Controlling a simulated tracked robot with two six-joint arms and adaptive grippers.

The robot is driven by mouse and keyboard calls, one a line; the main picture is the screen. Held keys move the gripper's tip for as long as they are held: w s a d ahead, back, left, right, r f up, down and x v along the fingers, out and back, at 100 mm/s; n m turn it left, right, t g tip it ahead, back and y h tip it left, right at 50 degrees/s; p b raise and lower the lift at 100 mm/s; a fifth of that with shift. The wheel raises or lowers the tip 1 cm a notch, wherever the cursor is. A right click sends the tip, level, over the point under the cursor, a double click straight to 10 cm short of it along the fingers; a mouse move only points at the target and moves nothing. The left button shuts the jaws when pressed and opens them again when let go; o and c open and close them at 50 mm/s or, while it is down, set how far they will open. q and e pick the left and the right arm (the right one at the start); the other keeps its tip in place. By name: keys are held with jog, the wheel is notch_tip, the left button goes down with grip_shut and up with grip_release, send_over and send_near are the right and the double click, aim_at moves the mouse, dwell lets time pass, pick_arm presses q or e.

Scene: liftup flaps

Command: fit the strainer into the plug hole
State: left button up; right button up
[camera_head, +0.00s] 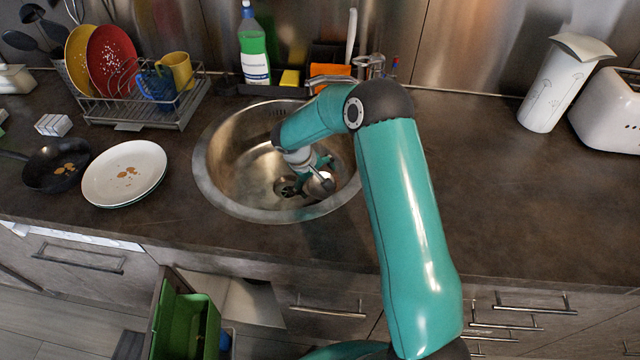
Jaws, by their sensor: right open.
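The round steel sink (222,165) is set in the dark counter. The plug hole (287,187) shows as a dark round opening in its floor, partly hidden by my gripper. A small round silver piece that looks like the strainer (320,184) is just right of the plug hole, at my right gripper's fingers. Whether the fingers touch it cannot be told. My right gripper (308,182) is open, low inside the sink, pointing down, and my teal arm hides the sink's right part. My left gripper is not in view.
The tap (369,66) stands behind the sink, beside a green soap bottle (253,50) and a yellow sponge (290,78). A dish rack (145,115), stacked plates (124,173) and a pan (57,166) are left. The counter to the right is mostly clear up to the white canister (556,88).

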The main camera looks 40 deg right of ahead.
jog(key=shift+d+f, duration=0.15)
jog(key=shift+f, duration=0.1)
jog(key=c, duration=1.2)
jog(key=shift+o, duration=0.2)
jog(key=shift+r, duration=0.1)
notch_tip(320, 180, up, 20)
jog(key=shift+b, duration=0.35)
